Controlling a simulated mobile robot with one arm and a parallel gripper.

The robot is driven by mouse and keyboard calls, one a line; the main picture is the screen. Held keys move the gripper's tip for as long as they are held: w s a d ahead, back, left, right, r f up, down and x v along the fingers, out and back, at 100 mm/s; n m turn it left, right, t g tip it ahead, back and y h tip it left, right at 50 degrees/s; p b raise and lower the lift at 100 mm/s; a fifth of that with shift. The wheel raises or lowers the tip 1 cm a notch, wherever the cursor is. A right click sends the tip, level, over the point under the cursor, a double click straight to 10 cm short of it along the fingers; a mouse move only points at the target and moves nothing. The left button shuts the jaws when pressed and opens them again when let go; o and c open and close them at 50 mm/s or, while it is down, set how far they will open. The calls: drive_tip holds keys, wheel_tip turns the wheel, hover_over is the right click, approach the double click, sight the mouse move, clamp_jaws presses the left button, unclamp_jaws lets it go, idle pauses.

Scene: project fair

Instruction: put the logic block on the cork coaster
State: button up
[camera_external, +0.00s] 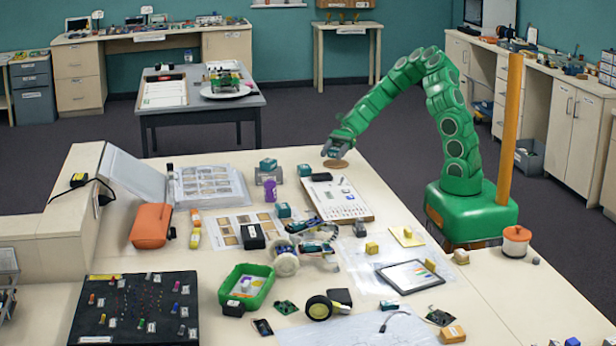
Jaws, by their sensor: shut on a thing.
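My green arm reaches over the far side of the table, and my gripper (334,150) points down there. It is shut on a small dark block, which I take to be the logic block (332,152); the fingers hide much of it. The round brown cork coaster (336,164) lies flat on the table right under the gripper, near the far edge. The block appears at or just above the coaster; I cannot tell from this view whether they touch.
The white board (338,197) lies just in front of the coaster.

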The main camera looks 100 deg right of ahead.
drive_tip(key=shift+f, duration=1.15)
drive_tip(key=shift+f, duration=0.1)
drive_tip(key=o, duration=1.1)
